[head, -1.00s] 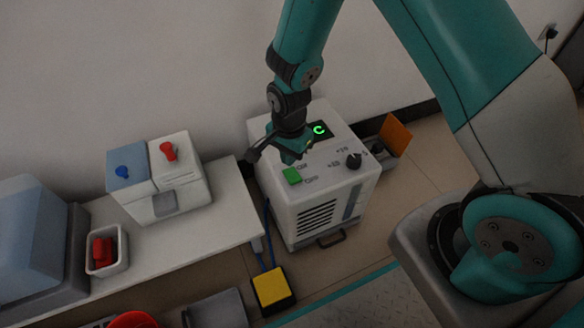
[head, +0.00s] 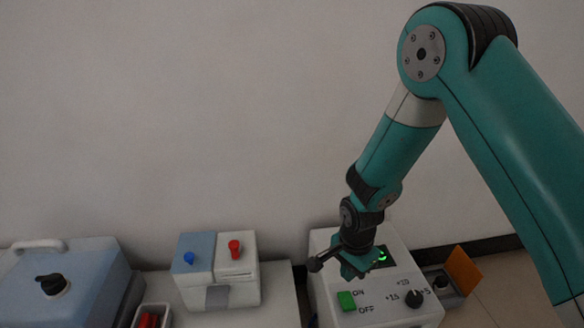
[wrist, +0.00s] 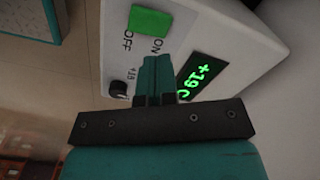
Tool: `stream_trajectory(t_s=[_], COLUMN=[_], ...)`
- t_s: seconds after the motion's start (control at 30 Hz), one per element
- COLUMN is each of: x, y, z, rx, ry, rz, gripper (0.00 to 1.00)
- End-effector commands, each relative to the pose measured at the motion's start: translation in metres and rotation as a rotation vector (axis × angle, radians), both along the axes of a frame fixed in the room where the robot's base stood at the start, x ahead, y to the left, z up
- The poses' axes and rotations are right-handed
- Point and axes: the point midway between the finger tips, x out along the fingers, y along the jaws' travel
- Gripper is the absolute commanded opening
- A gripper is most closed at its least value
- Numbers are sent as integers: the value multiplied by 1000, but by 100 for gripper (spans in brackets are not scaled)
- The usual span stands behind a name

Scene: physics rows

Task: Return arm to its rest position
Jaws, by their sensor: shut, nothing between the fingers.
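My gripper (head: 352,272) is over the top of a white box-shaped machine (head: 388,312). In the wrist view its two fingers (wrist: 155,62) are together with nothing between them. The machine's top carries a green button (head: 346,300) with ON and OFF labels, a black knob (head: 414,297) and a dark display with green digits. The wrist view shows the display (wrist: 203,75) reading +19 C. I cannot tell the exact gap between the fingertips and the machine's top. My arm bends up and to the right from the gripper.
A blue and white box (head: 236,268) with a blue and a red knob stands on a white table (head: 279,290) to the left. A blue-grey case (head: 85,270) and a tray with red items (head: 150,316) are further left. An orange panel (head: 463,268) stands right of the machine.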

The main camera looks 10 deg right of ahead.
Motion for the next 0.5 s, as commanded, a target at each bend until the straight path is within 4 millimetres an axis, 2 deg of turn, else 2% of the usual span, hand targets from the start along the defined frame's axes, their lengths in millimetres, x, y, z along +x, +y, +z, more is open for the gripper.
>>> stream_trajectory(t_s=[0.07,0.13,0.27,0.4,0.5], x=[0,-3,-20,-57,-89], y=[3,9,24,37,43], z=[13,35,98,168,208], rx=[14,40,114,193,233], ry=[-7,-14,-42,-93,-138], rz=[36,110,352,683,917], gripper=[0,0,0,0,0])
